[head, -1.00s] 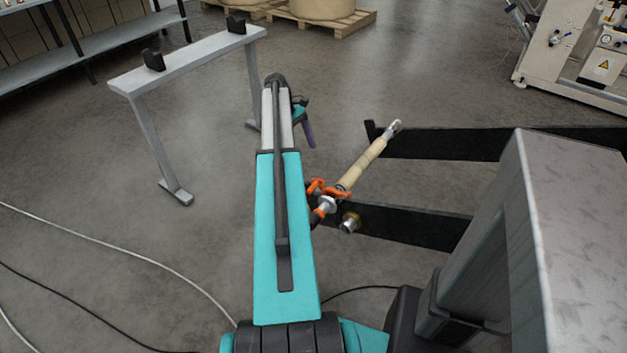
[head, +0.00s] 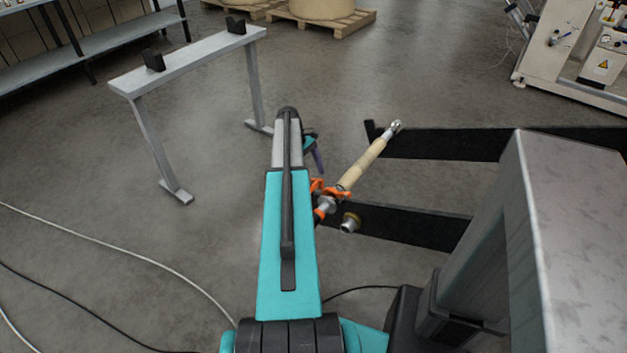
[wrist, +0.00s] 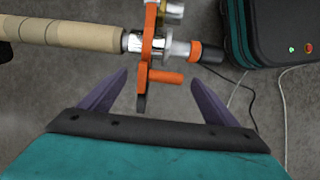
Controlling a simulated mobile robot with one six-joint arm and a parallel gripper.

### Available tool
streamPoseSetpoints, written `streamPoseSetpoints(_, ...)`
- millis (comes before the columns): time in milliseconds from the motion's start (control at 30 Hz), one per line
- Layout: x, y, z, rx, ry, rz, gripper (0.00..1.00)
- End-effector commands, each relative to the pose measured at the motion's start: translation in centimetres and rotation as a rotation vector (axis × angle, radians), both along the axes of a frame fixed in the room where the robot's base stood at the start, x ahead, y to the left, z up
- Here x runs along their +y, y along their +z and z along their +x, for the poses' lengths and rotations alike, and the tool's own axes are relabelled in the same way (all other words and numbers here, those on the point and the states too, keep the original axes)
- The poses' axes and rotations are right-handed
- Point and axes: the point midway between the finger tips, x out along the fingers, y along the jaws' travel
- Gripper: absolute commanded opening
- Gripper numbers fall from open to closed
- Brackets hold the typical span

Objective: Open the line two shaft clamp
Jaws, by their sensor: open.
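The shaft (head: 362,166) with a tan core lies across two black stand arms in the head view. The orange clamp (head: 334,192) is at its near end, partly hidden by my arm. In the wrist view the orange clamp (wrist: 148,48) stands upright across the silver shaft end, with a short orange handle (wrist: 168,77) pointing right. My gripper (wrist: 158,77) is open, its purple fingers on either side of the handle in the picture; I cannot tell whether they touch it. Its fingers (head: 317,160) also show just beyond the clamp in the head view.
Black stand arms (head: 420,228) reach in from the right, beside a grey metal column (head: 570,240). A grey rack (head: 190,60) stands at the left. Cables (head: 130,252) lie on the floor. A dark box with lights (wrist: 270,35) is at the wrist view's upper right.

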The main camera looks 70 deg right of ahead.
Motion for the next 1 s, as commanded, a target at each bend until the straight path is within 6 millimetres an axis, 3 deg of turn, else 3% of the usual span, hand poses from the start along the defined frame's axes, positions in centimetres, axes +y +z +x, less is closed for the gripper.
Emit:
streamPoseSetpoints(233,0.2,-1.9,-0.8,0.000,0.000,0.000,0.83)
streamPoseSetpoints(600,0.2,-2.2,-0.9,0.000,0.000,0.000,0.81)
streamPoseSetpoints(933,0.2,-2.1,-0.9,0.000,0.000,0.000,0.25)
streamPoseSetpoints(967,-0.6,-2.2,-0.9,0.000,-0.002,0.000,0.24)
streamPoseSetpoints(1000,-0.2,-2.1,-0.9,0.000,-0.001,-0.001,0.24)
